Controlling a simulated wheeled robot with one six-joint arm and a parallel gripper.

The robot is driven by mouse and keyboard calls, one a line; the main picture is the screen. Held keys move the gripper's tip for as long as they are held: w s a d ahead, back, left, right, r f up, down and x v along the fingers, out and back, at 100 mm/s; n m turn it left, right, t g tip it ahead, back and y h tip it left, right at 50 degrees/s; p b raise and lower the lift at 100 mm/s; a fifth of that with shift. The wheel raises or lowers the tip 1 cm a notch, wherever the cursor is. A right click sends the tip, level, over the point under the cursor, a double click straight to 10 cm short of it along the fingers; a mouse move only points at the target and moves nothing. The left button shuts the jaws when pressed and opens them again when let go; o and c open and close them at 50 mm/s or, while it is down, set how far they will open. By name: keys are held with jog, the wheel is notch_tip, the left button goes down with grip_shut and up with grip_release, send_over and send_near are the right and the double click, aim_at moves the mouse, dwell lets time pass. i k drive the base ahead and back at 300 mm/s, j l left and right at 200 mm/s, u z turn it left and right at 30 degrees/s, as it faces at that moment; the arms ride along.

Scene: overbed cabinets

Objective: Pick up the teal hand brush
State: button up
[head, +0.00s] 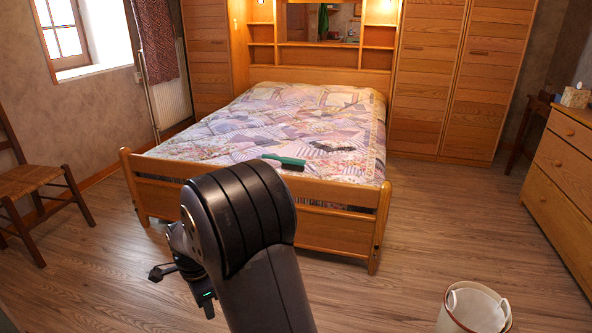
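The teal hand brush (285,161) lies on the patchwork bedspread near the foot of the bed, a little right of the bed's middle. Its long green body runs roughly across the bed, with dark bristles at its right part. My gripper (181,290) is in the lower left, in front of the bed's footboard and well apart from the brush. Its two dark fingertips appear spread apart with nothing between them. My arm hides part of the footboard, but the brush is in clear view.
The bed (250,112) has a raised wooden footboard (335,226) on the near side. A dark flat item (332,147) lies behind the brush. A chair (38,190) stands left, a white bin (474,308) and a drawer chest (562,178) right. The floor between is clear.

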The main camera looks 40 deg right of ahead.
aim_at(297, 165)
jog(key=i+l+z, duration=0.25)
jog(key=l, duration=0.35)
jog(key=i+l+z, duration=0.25)
jog(key=l, duration=0.35)
jog(key=i+l+z, duration=0.25)
jog(key=i+l, duration=0.2)
jog(key=i+j+z, duration=0.5)
jog(key=i+j, duration=0.25)
jog(key=i+j+z, duration=0.25)
jog(key=j, duration=0.2)
jog(key=i+j+z, duration=0.25)
jog(key=j, duration=0.3)
jog(key=i+j, duration=0.1)
jog(key=j, duration=0.2)
jog(key=i+j, duration=0.1)
jog(key=j, duration=0.2)
